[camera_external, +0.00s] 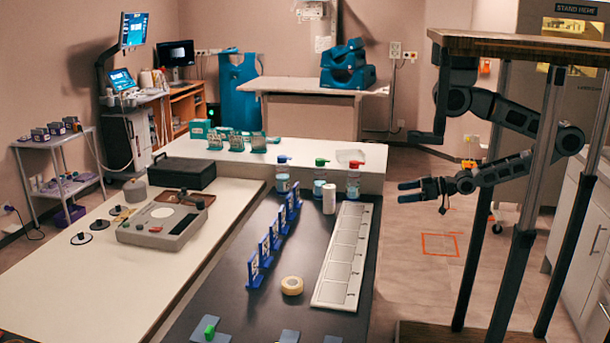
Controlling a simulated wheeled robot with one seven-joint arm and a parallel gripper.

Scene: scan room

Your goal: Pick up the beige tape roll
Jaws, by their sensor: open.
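The beige tape roll (292,286) lies flat on the dark table top (232,296), between a row of blue stands and a white compartment tray. My gripper (402,192) is up in the air to the right of the table, with its two dark fingers pointing left and spread apart. It is empty and well away from the tape roll. The tape roll is in plain view and nothing covers it.
Blue stands (265,250) line the roll's left side; the white tray (345,262) lies on its right. Bottles with coloured caps (319,182) and a white cylinder (329,198) stand behind. Small blue-grey pieces, one with a green block (209,331), lie at the front edge.

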